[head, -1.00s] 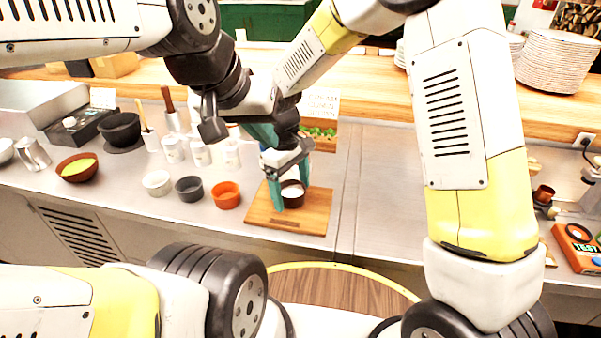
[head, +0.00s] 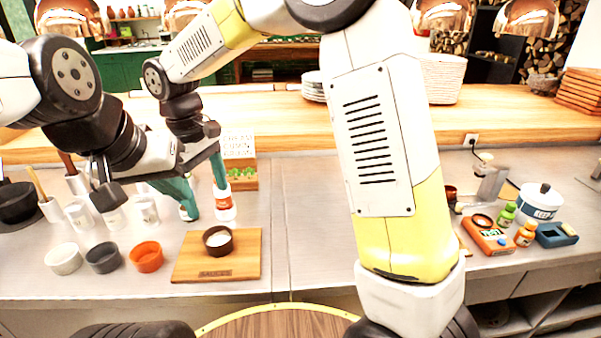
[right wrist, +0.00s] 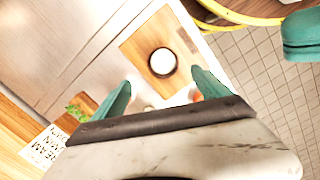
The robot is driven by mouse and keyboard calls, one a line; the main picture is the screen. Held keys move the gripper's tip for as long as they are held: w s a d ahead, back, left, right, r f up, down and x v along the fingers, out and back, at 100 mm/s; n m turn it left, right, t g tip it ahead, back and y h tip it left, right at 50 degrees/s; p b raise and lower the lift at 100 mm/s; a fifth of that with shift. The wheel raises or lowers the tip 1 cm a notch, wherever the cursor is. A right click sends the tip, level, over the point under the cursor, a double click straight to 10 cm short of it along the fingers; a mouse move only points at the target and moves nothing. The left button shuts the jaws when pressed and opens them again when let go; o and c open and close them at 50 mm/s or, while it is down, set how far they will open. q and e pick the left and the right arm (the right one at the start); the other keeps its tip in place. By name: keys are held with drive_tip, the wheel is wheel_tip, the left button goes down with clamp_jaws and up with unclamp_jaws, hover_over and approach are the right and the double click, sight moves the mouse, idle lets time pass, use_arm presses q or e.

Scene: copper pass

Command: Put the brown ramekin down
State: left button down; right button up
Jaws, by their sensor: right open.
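The brown ramekin (head: 218,241) stands upright on the wooden board (head: 190,265), with white contents inside. In the right wrist view the ramekin (right wrist: 163,62) is apart from the fingers. My right gripper (head: 207,202) is open and empty, behind and above the board; its two teal fingers show spread in the right wrist view (right wrist: 160,92). My left gripper (head: 165,185) overlaps it in the head view, so its jaw state is unclear. One teal finger shows at the upper right of the right wrist view.
White (head: 63,259), grey (head: 103,258) and orange (head: 146,257) bowls line up left of the board. A red-labelled bottle (head: 224,204) stands behind it. The counter (head: 310,220) right of the board is clear. A red tester (head: 487,236) lies farther right.

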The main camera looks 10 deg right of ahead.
drive_tip(key=s+d+r+m+t+y, duration=0.1)
drive_tip(key=s+d+r+m+t, duration=0.2)
drive_tip(key=d, duration=0.6)
drive_tip(key=s+d+r+m+y, duration=0.1)
drive_tip(key=d+r+m, duration=0.2)
drive_tip(key=d+r, duration=0.4)
drive_tip(key=s+d+m+t+y, duration=0.1)
drive_tip(key=s+d+m+t, duration=0.2)
drive_tip(key=s+d+m, duration=0.2)
drive_tip(key=s+d+f, duration=0.1)
drive_tip(key=s+d, duration=0.2)
drive_tip(key=d, duration=0.3)
drive_tip(key=shift+m+t, duration=0.4)
